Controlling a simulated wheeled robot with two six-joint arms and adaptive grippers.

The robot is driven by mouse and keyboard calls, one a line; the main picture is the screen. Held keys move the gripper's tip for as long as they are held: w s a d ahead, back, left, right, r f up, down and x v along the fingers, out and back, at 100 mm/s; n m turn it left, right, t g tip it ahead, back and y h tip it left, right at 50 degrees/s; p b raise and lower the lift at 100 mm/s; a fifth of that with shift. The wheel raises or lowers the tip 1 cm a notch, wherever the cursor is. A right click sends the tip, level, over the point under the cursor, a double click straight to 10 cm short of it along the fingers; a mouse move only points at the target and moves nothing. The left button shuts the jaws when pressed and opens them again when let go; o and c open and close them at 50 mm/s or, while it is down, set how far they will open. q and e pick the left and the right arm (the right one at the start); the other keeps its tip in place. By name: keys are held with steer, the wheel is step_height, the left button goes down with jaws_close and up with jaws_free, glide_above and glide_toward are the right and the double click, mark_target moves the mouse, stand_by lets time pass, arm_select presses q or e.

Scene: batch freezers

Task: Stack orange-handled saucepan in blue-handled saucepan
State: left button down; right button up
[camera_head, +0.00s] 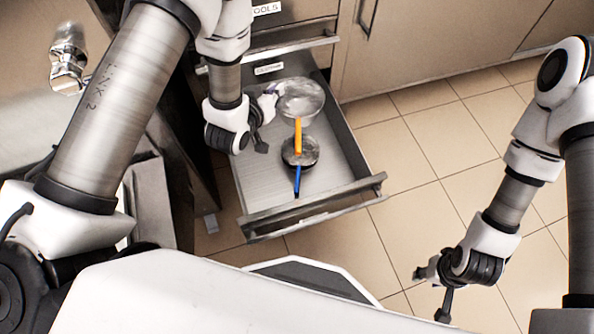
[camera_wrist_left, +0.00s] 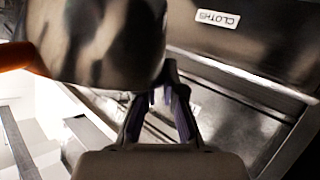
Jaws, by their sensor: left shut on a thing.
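The orange-handled saucepan (camera_head: 301,98) is held above the open drawer, with its orange handle (camera_head: 298,136) toward the drawer front. My left gripper (camera_head: 270,98) is shut on its left rim. In the left wrist view the pan's dark, shiny side (camera_wrist_left: 100,40) fills the upper left, beside the gripper fingers (camera_wrist_left: 162,98). The contact itself is partly hidden there. The blue-handled saucepan (camera_head: 300,152) is lower in the picture, in the drawer, with its blue handle (camera_head: 297,181) toward the drawer front. The orange handle overlaps it in view. My right gripper (camera_head: 432,290) is open and empty above the floor.
The open drawer (camera_head: 252,190) has raised walls and a front bar handle (camera_head: 380,181). A closed drawer labelled TOOLS (camera_head: 285,15) is above it. The CLOTHS label (camera_wrist_left: 218,19) shows in the left wrist view. Tiled floor (camera_head: 420,150) to the right is clear.

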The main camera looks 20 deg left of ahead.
arm_select(q)
steer(key=shift+m+h, duration=0.7)
steer(key=shift+m, duration=0.1)
steer(key=w+f+b, duration=0.1)
steer(key=f+b, duration=0.5)
steer(key=f, duration=0.1)
steer(key=w+f+b, duration=0.1)
steer(key=f+b, duration=0.5)
steer(key=f, duration=0.1)
steer(key=w+f+b, duration=0.1)
steer(key=f+b, duration=0.4)
steer(key=f, duration=0.2)
steer(key=shift+d+f+b, duration=0.1)
steer(key=shift+f+b, duration=0.3)
steer(key=shift+r, duration=0.1)
arm_select(e)
step_height(320, 180, down, 21)
steer(key=shift+w+d+f, duration=0.1)
arm_select(q)
steer(key=shift+f, duration=0.5)
arm_select(e)
steer(key=shift+f, duration=0.2)
arm_select(q)
steer(key=shift+f, duration=0.1)
steer(key=c, duration=1.3)
jaws_free()
